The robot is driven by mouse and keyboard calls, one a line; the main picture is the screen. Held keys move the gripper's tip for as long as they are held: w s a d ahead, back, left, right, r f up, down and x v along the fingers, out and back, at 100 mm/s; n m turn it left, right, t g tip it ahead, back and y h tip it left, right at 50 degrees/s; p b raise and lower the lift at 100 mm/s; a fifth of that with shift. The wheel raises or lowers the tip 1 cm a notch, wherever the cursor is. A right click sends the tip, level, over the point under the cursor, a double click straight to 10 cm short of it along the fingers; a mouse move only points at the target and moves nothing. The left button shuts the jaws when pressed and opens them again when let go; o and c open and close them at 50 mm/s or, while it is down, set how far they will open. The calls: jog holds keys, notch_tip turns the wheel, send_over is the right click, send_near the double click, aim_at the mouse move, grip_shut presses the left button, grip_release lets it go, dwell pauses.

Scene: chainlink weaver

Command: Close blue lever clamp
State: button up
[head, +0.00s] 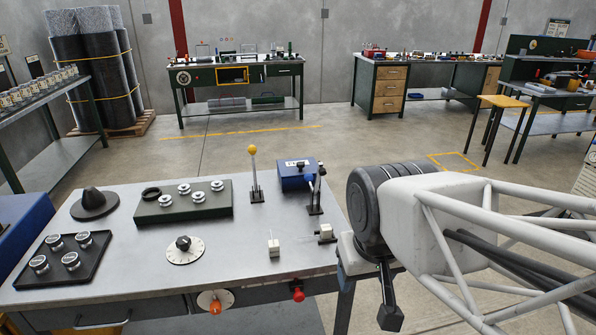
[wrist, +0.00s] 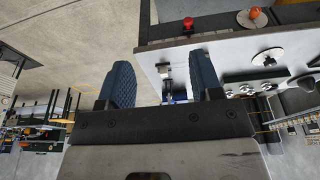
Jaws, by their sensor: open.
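The blue lever clamp (head: 314,197) stands near the right edge of the grey bench in the head view.
A blue box (head: 296,175) and a yellow-knobbed lever (head: 255,172) stand beside the clamp. A dial (head: 185,249) and a green tray (head: 184,204) lie to the left. A red knob (head: 297,291) is on the front face.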

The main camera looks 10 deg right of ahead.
jog(key=w+r+g, duration=0.1)
jog(key=w+r, duration=0.2)
jog(key=w, duration=0.5)
jog(key=w+r+g, duration=0.1)
jog(key=w+r, duration=0.2)
jog(key=w, duration=0.4)
jog(key=g, duration=0.5)
send_over(308, 174)
jog(key=w, duration=0.4)
notch_tip(308, 174, down, 14)
jog(key=shift+s+d+f, duration=0.15)
jog(key=shift+s, duration=0.1)
jog(key=shift+x, duration=3.9)
jog(key=shift+c, duration=0.2)
grip_shut()
